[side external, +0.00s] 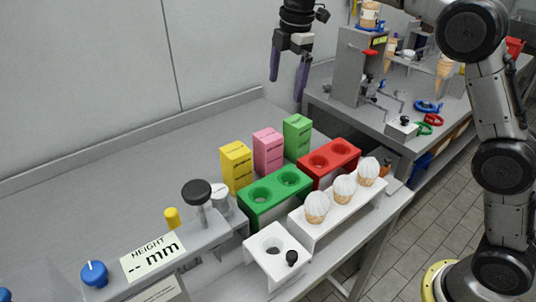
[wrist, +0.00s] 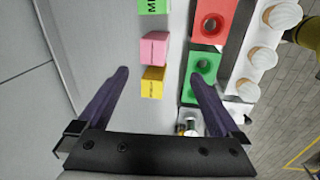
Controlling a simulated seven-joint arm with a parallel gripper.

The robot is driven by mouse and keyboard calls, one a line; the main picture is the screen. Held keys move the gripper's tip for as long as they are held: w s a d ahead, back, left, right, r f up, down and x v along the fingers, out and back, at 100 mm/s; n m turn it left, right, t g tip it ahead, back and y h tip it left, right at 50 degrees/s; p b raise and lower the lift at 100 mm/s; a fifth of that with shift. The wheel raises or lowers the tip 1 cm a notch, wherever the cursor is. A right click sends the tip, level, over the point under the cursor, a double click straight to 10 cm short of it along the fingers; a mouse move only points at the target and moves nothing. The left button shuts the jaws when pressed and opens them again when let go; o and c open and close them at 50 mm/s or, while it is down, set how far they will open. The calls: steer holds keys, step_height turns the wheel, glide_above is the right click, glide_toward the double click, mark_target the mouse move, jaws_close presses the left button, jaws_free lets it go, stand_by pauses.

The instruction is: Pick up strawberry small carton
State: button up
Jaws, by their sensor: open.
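The pink carton (side external: 268,153), which I take as the strawberry one by its colour, stands upright on the metal counter between a yellow carton (side external: 236,167) and a green carton (side external: 298,137). Its print is too small to read. In the wrist view the pink carton (wrist: 153,48) lies ahead of my gripper, just beyond the yellow carton (wrist: 152,82). My gripper (side external: 287,90) is open and empty, pointing down, high above the counter. In the wrist view its purple fingers (wrist: 159,74) spread wide to either side of the yellow carton, seen from above.
A green two-hole block (side external: 275,198) and a red one (side external: 329,163) stand close in front of the cartons. A white rack (side external: 335,209) with three white-topped cones is nearer the edge. A height panel (side external: 153,257) is at front left. The counter left of the cartons is clear.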

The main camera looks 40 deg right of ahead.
steer(key=g, duration=0.1)
glide_above(268, 135)
step_height(268, 135, down, 9)
steer(key=shift+r, duration=0.2)
steer(key=shift+g, duration=0.4)
step_height(268, 135, down, 9)
steer(key=shift+a+f, duration=0.1)
steer(key=shift+f, duration=3.2)
steer(key=shift+w, duration=0.1)
steer(key=c, duration=1.5)
steer(key=shift+r, duration=0.1)
